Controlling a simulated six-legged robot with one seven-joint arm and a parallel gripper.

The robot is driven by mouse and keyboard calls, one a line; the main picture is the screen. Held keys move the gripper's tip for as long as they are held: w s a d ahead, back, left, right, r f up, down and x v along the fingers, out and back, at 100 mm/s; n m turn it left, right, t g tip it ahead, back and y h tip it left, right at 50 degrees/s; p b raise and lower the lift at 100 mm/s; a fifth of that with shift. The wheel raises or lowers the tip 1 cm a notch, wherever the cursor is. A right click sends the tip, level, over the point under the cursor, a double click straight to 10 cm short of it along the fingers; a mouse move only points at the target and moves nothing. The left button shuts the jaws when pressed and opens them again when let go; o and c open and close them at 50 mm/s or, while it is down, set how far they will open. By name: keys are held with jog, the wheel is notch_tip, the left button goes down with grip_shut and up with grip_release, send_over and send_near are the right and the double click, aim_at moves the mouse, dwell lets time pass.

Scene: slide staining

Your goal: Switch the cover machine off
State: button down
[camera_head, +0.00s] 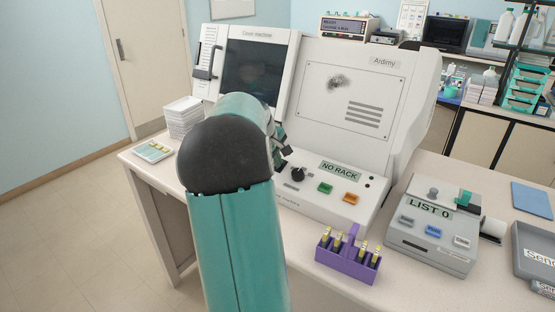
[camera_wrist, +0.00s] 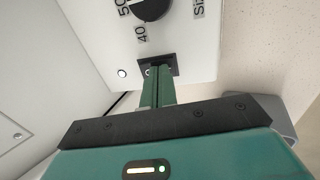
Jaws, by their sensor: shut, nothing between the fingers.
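The cover machine (camera_head: 257,36) stands at the left back of the bench, white with a dark window; my arm hides its lower front in the head view. In the wrist view, my gripper (camera_wrist: 156,76) is shut and empty, its green fingers together. The fingertips are at a small black switch plate (camera_wrist: 172,62) on a white panel (camera_wrist: 192,42), covering part of it. I cannot tell whether they touch it or which way the switch is set. A black dial (camera_wrist: 152,8) marked 40 and 50 is above the switch, and a small round white light (camera_wrist: 122,73) is beside it.
A white machine marked NO RACK (camera_head: 340,172) stands just right of my arm. A purple rack (camera_head: 345,262) with slides is in front of it. A grey LIST 0 device (camera_head: 432,240) is further right. Stacked white trays (camera_head: 184,118) are at the left.

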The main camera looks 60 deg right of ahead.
jog(key=shift+r, duration=0.1)
jog(key=shift+w+a+r, duration=0.15)
jog(key=shift+r, duration=0.15)
jog(key=s+v, duration=0.1)
jog(key=v, duration=1.2)
jog(key=shift+w, duration=0.4)
jog(key=shift+w, duration=0.1)
jog(key=shift+d+r, duration=0.35)
jog(key=shift+d, duration=0.3)
jog(key=x, duration=1.4)
